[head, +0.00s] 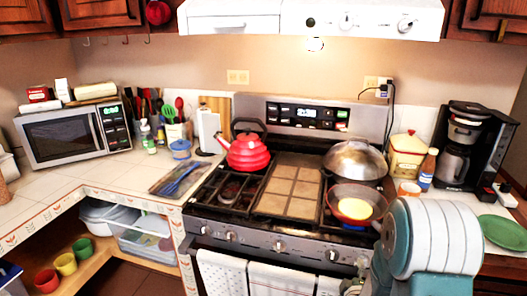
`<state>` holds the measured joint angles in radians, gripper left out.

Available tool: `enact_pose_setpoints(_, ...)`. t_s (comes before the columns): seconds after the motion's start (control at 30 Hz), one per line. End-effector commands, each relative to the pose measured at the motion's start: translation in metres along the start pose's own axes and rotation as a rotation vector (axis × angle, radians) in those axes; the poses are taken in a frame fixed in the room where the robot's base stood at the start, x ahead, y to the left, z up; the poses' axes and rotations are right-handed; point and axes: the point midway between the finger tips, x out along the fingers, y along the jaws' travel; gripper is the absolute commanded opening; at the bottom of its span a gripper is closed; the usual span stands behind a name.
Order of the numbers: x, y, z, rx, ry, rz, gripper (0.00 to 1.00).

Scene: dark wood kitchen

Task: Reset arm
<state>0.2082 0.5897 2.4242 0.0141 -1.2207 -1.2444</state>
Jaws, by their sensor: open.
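My arm (432,240) shows at the lower right as a large teal and white rounded link, close to the camera. It stands in front of the stove's right end and the counter beside it. My gripper's fingers do not show clearly in the head view, so I cannot see whether they touch anything. The task names no other object.
The stove (279,246) carries a red kettle (248,153), a domed lidded pan (355,160) and a red pan (352,208). A microwave (75,132) stands left. A coffee maker (466,145) and green plate (503,232) are right. Colored cups (66,264) sit on the lower left shelf.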

Motion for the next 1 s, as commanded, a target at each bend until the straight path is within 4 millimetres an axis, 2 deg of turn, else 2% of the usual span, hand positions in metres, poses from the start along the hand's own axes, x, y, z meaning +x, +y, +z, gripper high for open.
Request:
enact_pose_setpoints(0.03,-0.002,0.012,-0.009,0.042,0.003,-0.022,0.98)
enact_pose_setpoints(0.27,-0.022,0.047,-0.041,0.249,-0.032,-0.174,0.98)
enact_pose_setpoints(0.47,-0.056,0.073,-0.065,0.421,-0.090,-0.300,0.98)
enact_pose_setpoints(0.77,-0.133,0.103,-0.090,0.661,-0.227,-0.469,0.98)
enact_pose_setpoints(1.0,-0.211,0.117,-0.098,0.835,-0.376,-0.578,0.98)
